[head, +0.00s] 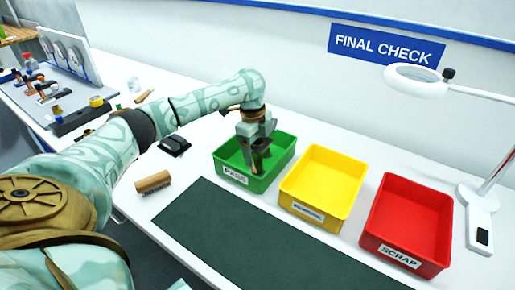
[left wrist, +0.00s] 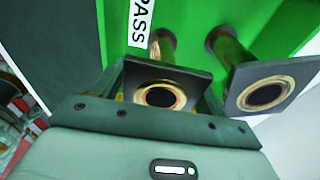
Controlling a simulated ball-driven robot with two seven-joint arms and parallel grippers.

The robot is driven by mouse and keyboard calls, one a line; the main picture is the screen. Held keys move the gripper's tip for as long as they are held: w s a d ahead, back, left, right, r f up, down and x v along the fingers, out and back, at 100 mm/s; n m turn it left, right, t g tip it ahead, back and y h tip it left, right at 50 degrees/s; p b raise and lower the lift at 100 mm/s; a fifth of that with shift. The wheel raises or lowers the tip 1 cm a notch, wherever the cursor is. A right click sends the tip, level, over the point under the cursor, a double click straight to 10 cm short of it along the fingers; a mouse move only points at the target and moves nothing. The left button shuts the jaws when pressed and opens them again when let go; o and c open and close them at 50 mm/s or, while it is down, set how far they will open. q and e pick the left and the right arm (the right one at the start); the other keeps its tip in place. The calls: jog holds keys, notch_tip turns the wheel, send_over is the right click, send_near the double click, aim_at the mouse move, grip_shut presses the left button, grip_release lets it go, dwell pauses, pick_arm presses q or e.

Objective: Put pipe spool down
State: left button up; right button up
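In the left wrist view one pipe spool (left wrist: 160,96) has a dark square flange with a brass-ringed hole and a pipe running to the green floor. Its flange lies between the finger roots of my left gripper and hides the fingertips, so I cannot tell whether they grip it. A second, similar spool (left wrist: 263,95) stands to the right, apart from the fingers. In the head view my left gripper (head: 256,152) points down into the green PASS bin (head: 238,178), with brownish spool parts beside its fingers. My right gripper is not in view.
An empty yellow bin (head: 323,184) and an empty red SCRAP bin (head: 409,222) stand to the right. A dark green mat (head: 250,232) lies clear in front. A brush (head: 153,182) lies left of it. A ring lamp (head: 415,80) stands at the far right.

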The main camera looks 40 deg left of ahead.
pick_arm(q)
jog(key=shift+r, duration=0.15)
jog(key=r+p, duration=0.1)
jog(key=r, duration=0.3)
jog(key=a+r+p, duration=0.1)
jog(key=r+p, duration=0.1)
jog(key=r, duration=0.2)
jog(key=r+p, duration=0.2)
jog(key=r, duration=0.2)
jog(key=shift+s+a, duration=0.1)
jog(key=shift+a, duration=0.05)
jog(key=shift+f, duration=0.1)
